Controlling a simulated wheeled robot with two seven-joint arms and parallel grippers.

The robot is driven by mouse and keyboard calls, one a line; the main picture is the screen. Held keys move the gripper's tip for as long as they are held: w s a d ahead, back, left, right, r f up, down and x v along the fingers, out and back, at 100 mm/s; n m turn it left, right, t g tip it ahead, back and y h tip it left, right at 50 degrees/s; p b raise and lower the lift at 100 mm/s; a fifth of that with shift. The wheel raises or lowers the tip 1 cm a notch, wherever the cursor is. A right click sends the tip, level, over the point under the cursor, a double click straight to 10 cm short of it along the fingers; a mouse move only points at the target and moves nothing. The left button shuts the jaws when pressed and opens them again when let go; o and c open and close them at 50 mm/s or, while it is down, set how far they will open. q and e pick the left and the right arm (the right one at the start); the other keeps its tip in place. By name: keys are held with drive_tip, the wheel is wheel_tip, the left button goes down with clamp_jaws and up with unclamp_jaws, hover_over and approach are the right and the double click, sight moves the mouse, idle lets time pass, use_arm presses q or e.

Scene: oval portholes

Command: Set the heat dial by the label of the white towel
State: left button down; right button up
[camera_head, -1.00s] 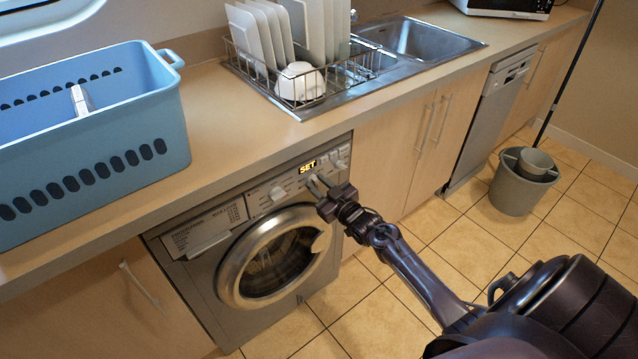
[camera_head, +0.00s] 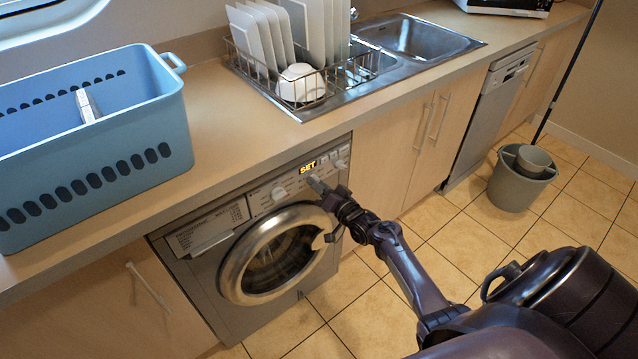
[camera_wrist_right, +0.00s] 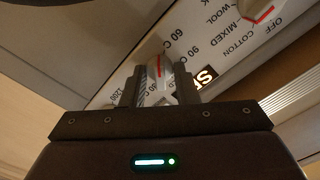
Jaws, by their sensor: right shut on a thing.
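My right gripper (camera_head: 316,185) is at the control panel of the grey washing machine (camera_head: 219,281). The right wrist view shows its two fingers shut on either side of a pale dial (camera_wrist_right: 154,82) with a red mark. The heat labels 60 C and 90 C are printed close to this dial, so it is the heat dial. Just which label the red mark points at I cannot tell. Another dial (camera_wrist_right: 258,10), with OFF, COTTON, MIXED and WOOL around it, is at the upper right. The display (camera_head: 307,168) reads SET. The white towel and its label are not in view. My left gripper is not in view.
A blue laundry basket (camera_head: 120,190) stands on the counter at the left. A dish rack (camera_head: 285,92) with plates and a bowl is beside the sink (camera_head: 410,38). A grey bucket (camera_head: 515,190) stands on the tiled floor at the right. The round washer door is below the panel.

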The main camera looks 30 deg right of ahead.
drive_tip(key=shift+f+m+p, duration=0.1)
drive_tip(key=shift+m+p, duration=0.25)
drive_tip(key=shift+m, duration=1.35)
drive_tip(key=o, duration=1)
drive_tip(key=s, duration=0.7)
drive_tip(key=shift+s+d+p, duration=0.25)
drive_tip(key=shift+s+p, duration=0.05)
drive_tip(key=shift+s, duration=0.1)
